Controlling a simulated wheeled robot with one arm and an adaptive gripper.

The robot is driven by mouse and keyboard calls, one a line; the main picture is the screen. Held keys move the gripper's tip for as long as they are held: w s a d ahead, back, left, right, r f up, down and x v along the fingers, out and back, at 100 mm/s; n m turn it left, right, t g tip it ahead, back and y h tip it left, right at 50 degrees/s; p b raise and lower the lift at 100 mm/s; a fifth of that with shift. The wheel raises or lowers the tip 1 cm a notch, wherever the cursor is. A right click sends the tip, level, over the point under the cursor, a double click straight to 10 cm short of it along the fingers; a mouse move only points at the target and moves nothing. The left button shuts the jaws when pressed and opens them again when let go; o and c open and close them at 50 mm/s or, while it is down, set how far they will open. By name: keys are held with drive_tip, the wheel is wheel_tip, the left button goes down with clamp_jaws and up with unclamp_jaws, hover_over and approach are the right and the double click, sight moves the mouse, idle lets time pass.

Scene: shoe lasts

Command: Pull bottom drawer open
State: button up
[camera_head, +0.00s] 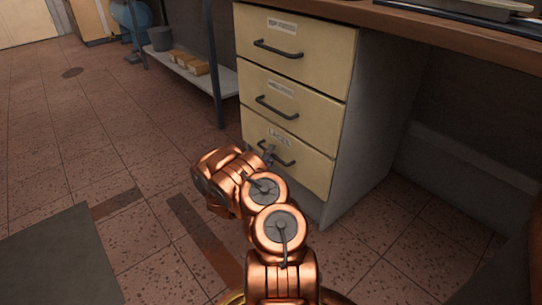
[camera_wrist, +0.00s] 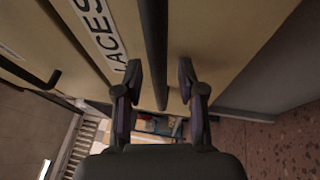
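The bottom drawer (camera_head: 312,174) is the lowest of three cream drawer fronts and looks flush with those above. It bears a white label (camera_wrist: 103,32) reading LACES. Its dark bar handle (camera_head: 287,158) is partly hidden behind my gripper (camera_head: 268,155) in the head view. In the wrist view, my gripper (camera_wrist: 160,80) is open, with one finger on each side of the handle (camera_wrist: 155,40). Gaps show between the bar and both fingers.
The middle drawer (camera_head: 310,115) and top drawer (camera_head: 320,50) look shut above. A worktop (camera_head: 430,22) overhangs the cabinet. A low shelf (camera_head: 222,82) with small boxes and a bucket stands to the left. The tiled floor in front looks clear.

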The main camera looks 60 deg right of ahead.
clamp_jaws()
idle(0.6)
